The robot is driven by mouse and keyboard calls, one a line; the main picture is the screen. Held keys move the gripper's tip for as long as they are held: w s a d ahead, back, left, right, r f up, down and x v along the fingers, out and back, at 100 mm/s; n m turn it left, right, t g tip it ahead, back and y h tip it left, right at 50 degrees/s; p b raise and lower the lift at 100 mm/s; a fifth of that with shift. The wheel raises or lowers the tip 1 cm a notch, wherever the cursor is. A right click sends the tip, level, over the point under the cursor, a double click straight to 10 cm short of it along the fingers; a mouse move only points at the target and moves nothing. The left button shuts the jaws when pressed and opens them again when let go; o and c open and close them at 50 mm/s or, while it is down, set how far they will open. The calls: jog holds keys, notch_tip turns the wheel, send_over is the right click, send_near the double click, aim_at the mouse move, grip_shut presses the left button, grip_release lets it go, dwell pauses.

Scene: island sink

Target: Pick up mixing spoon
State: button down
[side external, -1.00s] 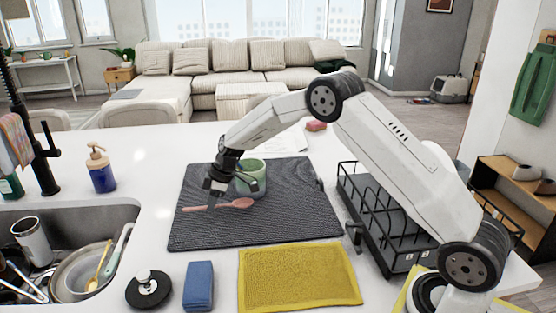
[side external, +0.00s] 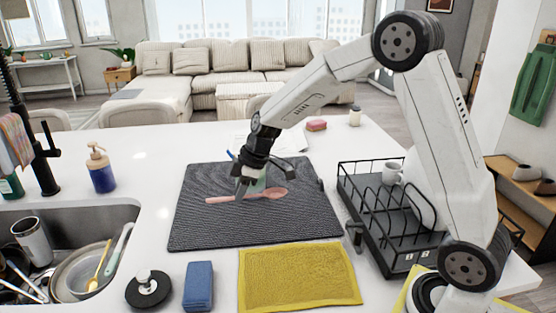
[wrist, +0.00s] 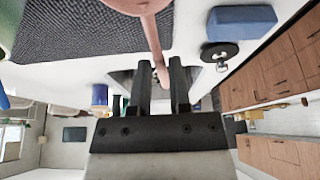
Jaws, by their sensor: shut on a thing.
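The pink mixing spoon (side external: 218,199) is held by my gripper (side external: 243,192), its bowl pointing right in the side view. It appears raised over the dark ribbed mat (side external: 205,230). In the wrist view the spoon (wrist: 154,40) runs between the two fingers of my gripper (wrist: 160,75), which are shut on its handle.
A black dish rack (side external: 385,225) with a white mug (side external: 392,173) stands right of the mat. A yellow cloth (side external: 300,278), a blue sponge (side external: 198,286) and a round black stopper (side external: 149,290) lie in front. The sink (side external: 120,215) is at left.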

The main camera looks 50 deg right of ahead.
jog(key=shift+s+r, duration=0.25)
jog(key=shift+s, duration=0.25)
jog(key=shift+s+r, duration=0.2)
jog(key=shift+s, duration=0.25)
jog(key=shift+w, duration=0.1)
jog(key=shift+w+d+r+t+y, duration=0.15)
jog(key=shift+w+d+t+y, duration=0.1)
jog(key=shift+w+t+y, duration=0.55)
jog(key=w+d+r+n+t+y, duration=0.1)
jog(key=w+d+r+t+y, duration=0.55)
jog(key=w+y, duration=0.2)
jog(key=d+r+m+t+y, duration=0.1)
jog(key=d+r+t, duration=0.4)
jog(key=d, duration=0.7)
notch_tip(320, 180, up, 2)
jog(key=shift+w+d+r+m+y, duration=0.25)
jog(key=shift+w+d+m+y, duration=0.1)
jog(key=shift+y, duration=0.4)
jog(key=shift+f, duration=0.25)
